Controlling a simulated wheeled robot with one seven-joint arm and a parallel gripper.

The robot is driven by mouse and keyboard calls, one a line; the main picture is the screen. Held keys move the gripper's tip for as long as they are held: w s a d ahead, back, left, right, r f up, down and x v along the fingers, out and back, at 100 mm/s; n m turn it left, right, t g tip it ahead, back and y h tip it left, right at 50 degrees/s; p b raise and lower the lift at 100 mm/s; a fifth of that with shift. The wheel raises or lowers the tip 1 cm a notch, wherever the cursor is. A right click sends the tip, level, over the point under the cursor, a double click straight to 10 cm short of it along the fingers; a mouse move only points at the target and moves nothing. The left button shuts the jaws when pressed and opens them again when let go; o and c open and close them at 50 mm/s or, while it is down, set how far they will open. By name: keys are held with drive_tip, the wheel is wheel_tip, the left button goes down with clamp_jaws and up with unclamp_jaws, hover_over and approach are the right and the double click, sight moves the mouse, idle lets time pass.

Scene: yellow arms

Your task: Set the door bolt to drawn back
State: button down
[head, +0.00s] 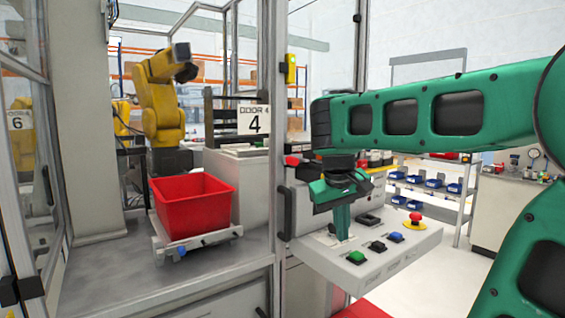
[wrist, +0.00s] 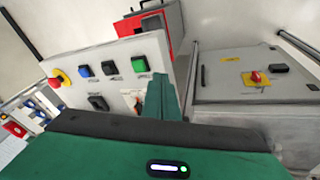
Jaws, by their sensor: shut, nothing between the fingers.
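My gripper (head: 342,232) is shut and empty, pointing down over the sloped control panel (head: 385,258) in the head view. Its green fingers (wrist: 163,97) also show in the wrist view, in front of the panel and covering part of it. I cannot make out the door bolt for certain or tell its position. A small red part (head: 291,161) sits on the door post left of my gripper, and a black door handle (head: 287,213) is below it. A yellow box (head: 290,69) is higher on the post. My gripper appears apart from all three.
The panel carries a green button (head: 356,257), a blue button (head: 396,237) and a red emergency stop (head: 415,217). A red bin (head: 193,206) stands inside the cell, before a yellow robot arm (head: 162,105). A shelf with blue bins (head: 425,181) stands behind the panel.

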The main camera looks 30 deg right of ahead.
sight(286, 158)
drive_tip(key=w+a+r+n+t+h, duration=0.2)
drive_tip(key=w+a+r, duration=0.2)
drive_tip(key=w+r, duration=0.8)
drive_tip(key=w+a+r+t, duration=0.1)
drive_tip(key=w+a+r, duration=0.2)
drive_tip(key=a+r, duration=0.5)
drive_tip(key=shift+w+r+n+h, duration=0.2)
drive_tip(key=shift+r+n+h, duration=0.15)
drive_tip(key=shift+r, duration=0.4)
drive_tip(key=shift+d+f, duration=0.1)
drive_tip(key=shift+f, duration=0.05)
drive_tip(key=shift+w+d+f, duration=0.75)
drive_tip(key=shift+d+f, duration=0.35)
drive_tip(key=shift+d, duration=0.35)
drive_tip(key=shift+w+d+f, duration=0.7)
drive_tip(key=shift+d+f, duration=0.4)
drive_tip(key=shift+d, duration=0.3)
drive_tip(key=shift+w+d+f, duration=0.75)
drive_tip(key=shift+d+f, duration=0.35)
drive_tip(key=shift+d, duration=0.35)
